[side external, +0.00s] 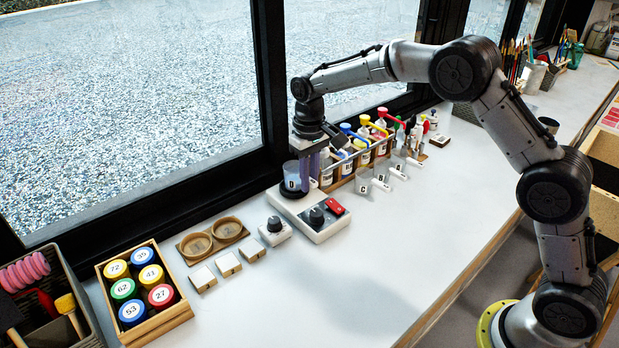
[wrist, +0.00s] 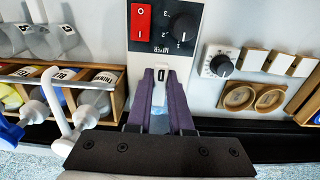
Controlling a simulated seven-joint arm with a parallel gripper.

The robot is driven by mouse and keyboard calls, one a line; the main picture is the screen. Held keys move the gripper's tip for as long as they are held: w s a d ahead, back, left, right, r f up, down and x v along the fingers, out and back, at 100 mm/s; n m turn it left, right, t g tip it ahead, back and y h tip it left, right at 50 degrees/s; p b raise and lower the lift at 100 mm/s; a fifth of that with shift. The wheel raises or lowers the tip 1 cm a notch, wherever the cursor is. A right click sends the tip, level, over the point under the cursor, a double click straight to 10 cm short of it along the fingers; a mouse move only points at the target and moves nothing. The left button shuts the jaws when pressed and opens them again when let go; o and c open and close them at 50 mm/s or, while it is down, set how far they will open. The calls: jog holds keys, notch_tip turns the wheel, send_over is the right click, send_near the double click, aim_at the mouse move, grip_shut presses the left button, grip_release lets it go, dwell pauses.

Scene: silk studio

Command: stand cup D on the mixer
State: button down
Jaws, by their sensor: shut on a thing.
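Cup D (side external: 292,184), a clear cup with a white lettered tag, is upright over the dark round plate at the back end of the mixer (side external: 330,228). Its base looks at or very near the plate; I cannot tell whether it touches. My gripper (side external: 308,165) points down with its purple fingers shut on the cup. In the wrist view, my gripper (wrist: 160,85) has the cup's tag (wrist: 160,78) between its fingertips, and the fingers hide most of the cup. The mixer's panel (wrist: 163,28) shows a red switch and a black dial.
A wooden rack of pump bottles (side external: 355,158) stands close right of the gripper, with several other tagged cups (side external: 381,180) before it. A small dial box (side external: 275,232), white blocks (side external: 228,264) and round wooden dishes (side external: 212,237) lie left. The front of the table (side external: 400,240) is clear.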

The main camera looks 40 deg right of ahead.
jog(key=shift+f, duration=0.35)
jog(key=c, duration=0.7)
grip_release()
jog(key=shift+c, duration=0.2)
notch_tip(320, 180, up, 14)
jog(key=shift+f, duration=0.1)
